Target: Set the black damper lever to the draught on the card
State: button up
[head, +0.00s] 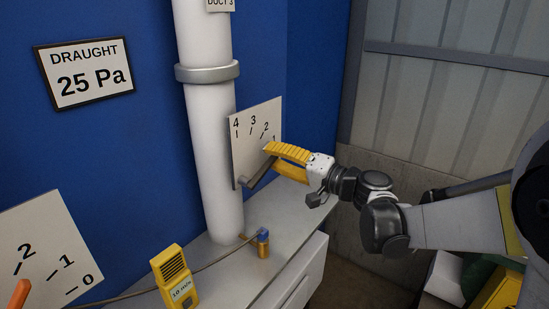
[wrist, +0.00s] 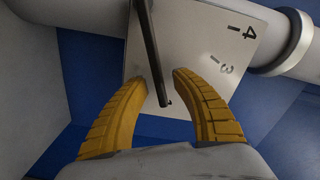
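The card (head: 85,75) on the blue wall reads "DRAUGHT 25 Pa". My gripper (head: 270,160) has yellow fingers apart. In the wrist view my gripper (wrist: 161,77) has the lever between its fingertips, with a narrow gap seeming to show on each side.
An orange lever (head: 19,295) on another scale plate (head: 45,245) stands at lower left. A yellow meter reading "10 m/s" (head: 175,278) and a small blue-topped brass part (head: 263,244) are on the grey bench (head: 285,215). The white duct (head: 212,130) rises beside the lever's plate.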

aim_at(257, 144)
grip_shut()
jog(key=shift+r, duration=0.1)
jog(key=n, duration=0.1)
jog(key=r+n+p, duration=0.1)
jog(key=s+r+n+p, duration=0.1)
jog(key=shift+a+r, duration=0.25)
jog(key=shift+a, duration=0.15)
jog(key=shift+s+a+r+n, duration=0.25)
jog(key=shift+s+r+n, duration=0.1)
jog(key=shift+n, duration=0.35)
jog(key=shift+f, duration=0.1)
